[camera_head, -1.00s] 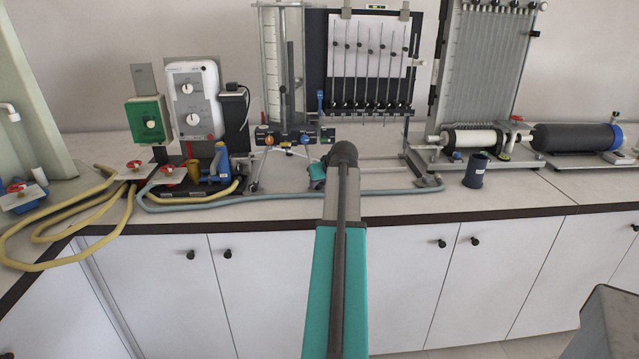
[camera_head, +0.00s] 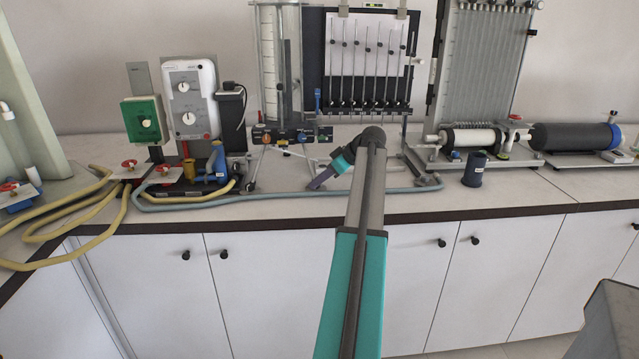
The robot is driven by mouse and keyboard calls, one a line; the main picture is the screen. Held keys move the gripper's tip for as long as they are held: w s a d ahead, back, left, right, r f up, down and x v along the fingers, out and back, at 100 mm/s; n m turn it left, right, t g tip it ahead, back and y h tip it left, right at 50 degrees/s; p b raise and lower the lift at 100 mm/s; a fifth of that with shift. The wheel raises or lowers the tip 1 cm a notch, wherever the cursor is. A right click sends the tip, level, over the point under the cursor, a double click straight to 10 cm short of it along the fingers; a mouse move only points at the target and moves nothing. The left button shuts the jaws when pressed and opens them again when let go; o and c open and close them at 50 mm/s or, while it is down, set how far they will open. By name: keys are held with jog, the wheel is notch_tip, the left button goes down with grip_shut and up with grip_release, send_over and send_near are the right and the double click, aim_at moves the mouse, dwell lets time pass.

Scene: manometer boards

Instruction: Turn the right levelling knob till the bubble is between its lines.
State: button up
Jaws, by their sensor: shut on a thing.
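The manometer board (camera_head: 368,55) stands at the back centre, with a white sheet and several thin vertical tubes. My gripper (camera_head: 317,183) is low over the bench in front of the board, beyond my teal wrist, pointing down to the left.
A blue-grey hose (camera_head: 270,199) runs along the bench front, close by my gripper. A tripod apparatus (camera_head: 280,60) stands left of the board.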

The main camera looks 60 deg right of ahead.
jog(key=n+y, duration=0.2)
jog(key=n, duration=0.1)
jog(key=shift+w+d+g+y+b, duration=0.2)
jog(key=shift+d+g+y+b, duration=0.1)
jog(key=shift+d+b, duration=0.1)
jog(key=shift+n+y, duration=0.4)
jog(key=shift+n, duration=0.4)
jog(key=shift+a+g, duration=0.1)
jog(key=shift+g, duration=0.2)
jog(key=o, duration=1)
jog(key=shift+o, duration=0.2)
jog(key=shift+s, duration=0.1)
